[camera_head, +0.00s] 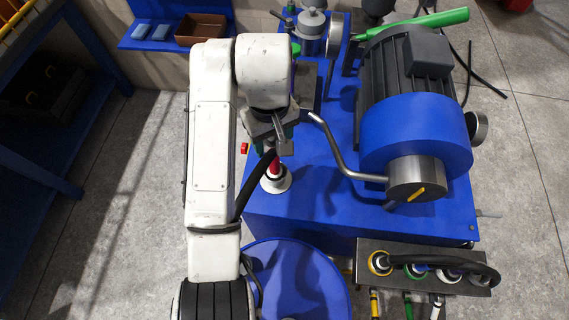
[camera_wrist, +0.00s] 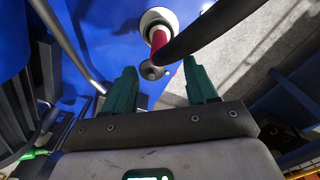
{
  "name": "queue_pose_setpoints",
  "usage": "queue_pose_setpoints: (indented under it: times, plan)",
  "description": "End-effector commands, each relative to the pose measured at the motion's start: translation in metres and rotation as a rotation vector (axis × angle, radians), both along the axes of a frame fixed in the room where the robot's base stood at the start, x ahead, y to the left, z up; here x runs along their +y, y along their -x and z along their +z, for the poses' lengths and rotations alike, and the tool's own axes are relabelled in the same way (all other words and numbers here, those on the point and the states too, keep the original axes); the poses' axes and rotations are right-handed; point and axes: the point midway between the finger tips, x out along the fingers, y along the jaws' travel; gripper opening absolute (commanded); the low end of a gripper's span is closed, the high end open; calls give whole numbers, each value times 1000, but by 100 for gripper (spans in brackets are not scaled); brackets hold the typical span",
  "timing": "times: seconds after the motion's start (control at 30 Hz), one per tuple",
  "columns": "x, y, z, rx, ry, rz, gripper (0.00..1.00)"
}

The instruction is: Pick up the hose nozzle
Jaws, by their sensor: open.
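The hose nozzle (camera_head: 274,166) appears to be the red upright piece on a round white base, on the blue machine just below my gripper (camera_head: 272,136). In the wrist view the red nozzle (camera_wrist: 158,40) has a grey metal end that shows between the tips of my two green fingers (camera_wrist: 160,72). My gripper is open with nothing held. The fingers stand either side of the nozzle in the picture; contact is not visible. A black hose (camera_wrist: 215,28) crosses beside the nozzle; its join to it is unclear. My arm partly hides this area in the head view.
A bent grey metal pipe (camera_head: 338,150) curves close right of my gripper, from the blue motor housing (camera_head: 415,130). A blue drum (camera_head: 315,275) stands below. A panel with coloured hose fittings (camera_head: 365,255) is at lower right. Open floor (camera_head: 125,180) lies left.

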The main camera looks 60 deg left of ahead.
Motion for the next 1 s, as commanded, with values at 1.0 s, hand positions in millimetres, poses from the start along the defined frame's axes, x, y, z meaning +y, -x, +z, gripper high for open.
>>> queue_pose_setpoints:
  times: [1.0]
  plan:
    - [-1, -1, -90, 0, 0, -3, 54]
